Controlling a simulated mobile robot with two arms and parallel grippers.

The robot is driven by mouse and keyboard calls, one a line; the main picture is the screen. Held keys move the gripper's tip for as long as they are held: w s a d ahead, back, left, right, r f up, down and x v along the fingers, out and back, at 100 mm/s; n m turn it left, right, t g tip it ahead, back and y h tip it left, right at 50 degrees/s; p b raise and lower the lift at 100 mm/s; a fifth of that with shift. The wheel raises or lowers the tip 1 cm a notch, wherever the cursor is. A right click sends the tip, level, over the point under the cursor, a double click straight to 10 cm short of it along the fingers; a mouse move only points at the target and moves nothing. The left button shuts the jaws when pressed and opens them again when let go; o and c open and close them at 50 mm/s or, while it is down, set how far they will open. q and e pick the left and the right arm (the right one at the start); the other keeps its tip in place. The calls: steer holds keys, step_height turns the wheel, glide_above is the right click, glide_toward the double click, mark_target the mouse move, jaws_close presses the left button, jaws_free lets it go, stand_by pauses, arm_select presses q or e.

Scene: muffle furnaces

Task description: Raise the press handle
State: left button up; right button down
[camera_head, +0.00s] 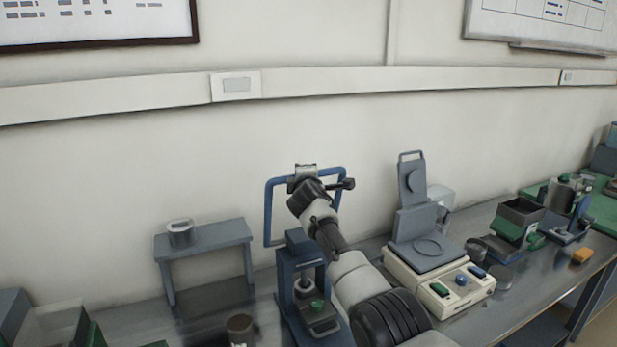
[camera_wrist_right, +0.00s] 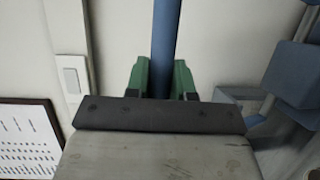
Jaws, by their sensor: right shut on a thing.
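The blue press (camera_head: 288,285) stands on the bench at the lower middle of the head view, with a small green-topped piece inside it. Its handle (camera_head: 268,212) is a blue loop that stands upright above the press against the wall. My right gripper (camera_head: 320,180) is at the upper part of this loop, and my arm hides some of the loop and the press. In the right wrist view, the green fingers of my right gripper (camera_wrist_right: 162,80) are on both sides of the blue handle bar (camera_wrist_right: 166,35), shut on it. My left gripper is not in view.
A grey stand (camera_head: 205,240) with a metal cup (camera_head: 180,233) is left of the press. A brown cup (camera_head: 240,330) is near the front. A device with a raised lid (camera_head: 440,285) stands right of my arm. More equipment crowds the bench's right end.

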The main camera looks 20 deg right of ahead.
steer(key=shift+w+r, duration=0.1)
steer(key=shift+r, duration=0.45)
steer(key=c, duration=1.4)
jaws_free()
steer(key=o, duration=0.3)
steer(key=shift+w, duration=0.1)
steer(key=shift+o, duration=0.6)
steer(key=shift+w+f, duration=0.15)
steer(key=shift+f, duration=0.2)
steer(key=shift+p+v, duration=0.45)
steer(key=shift+v, duration=0.45)
steer(key=b+v, duration=0.1)
steer(key=v, duration=0.8)
steer(key=shift+b, duration=0.4)
